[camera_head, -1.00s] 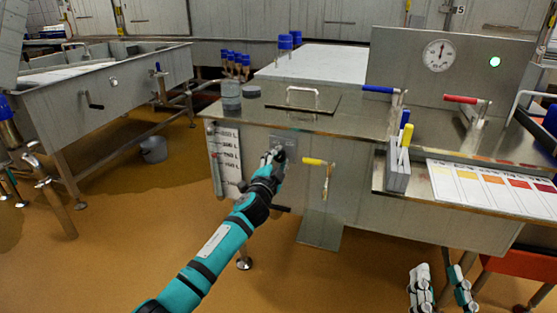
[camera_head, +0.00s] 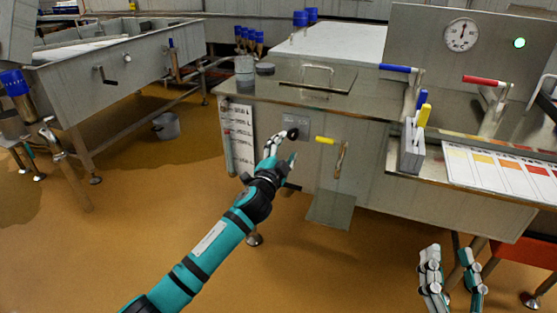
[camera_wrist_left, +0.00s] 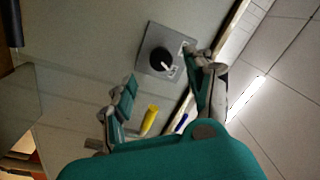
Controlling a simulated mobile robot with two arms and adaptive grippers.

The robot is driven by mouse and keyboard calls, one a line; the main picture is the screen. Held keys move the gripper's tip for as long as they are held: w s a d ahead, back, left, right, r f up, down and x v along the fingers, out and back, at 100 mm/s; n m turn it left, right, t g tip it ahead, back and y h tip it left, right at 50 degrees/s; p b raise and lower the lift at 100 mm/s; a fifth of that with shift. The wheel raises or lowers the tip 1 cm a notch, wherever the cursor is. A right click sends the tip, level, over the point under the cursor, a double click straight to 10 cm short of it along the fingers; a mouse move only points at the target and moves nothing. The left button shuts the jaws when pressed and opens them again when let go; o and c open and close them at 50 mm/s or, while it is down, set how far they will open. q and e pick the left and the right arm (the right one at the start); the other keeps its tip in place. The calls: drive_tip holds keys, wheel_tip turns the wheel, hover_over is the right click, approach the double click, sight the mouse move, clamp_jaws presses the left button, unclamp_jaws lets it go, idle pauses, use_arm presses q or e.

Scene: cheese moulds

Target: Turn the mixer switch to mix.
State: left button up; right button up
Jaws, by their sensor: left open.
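The mixer switch (camera_head: 293,133) is a black round knob on a grey plate on the front of the steel vat. In the left wrist view the knob (camera_wrist_left: 160,59) has a white pointer towards the lower of two small labels, whose words I cannot read. My left gripper (camera_head: 281,150) is open just below and in front of the plate. In the left wrist view its fingers are spread to either side of the knob, with no clear contact. My right gripper (camera_head: 451,255) is open and empty at the lower right, away from the vat.
A yellow-handled valve (camera_head: 325,140) sticks out just right of the switch. A grey holder (camera_head: 411,150) and a colour chart (camera_head: 500,175) are at right. The floor before the vat is clear.

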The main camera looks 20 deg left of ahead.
use_arm(q)
drive_tip(key=s, duration=0.6)
drive_tip(key=shift+f, duration=0.15)
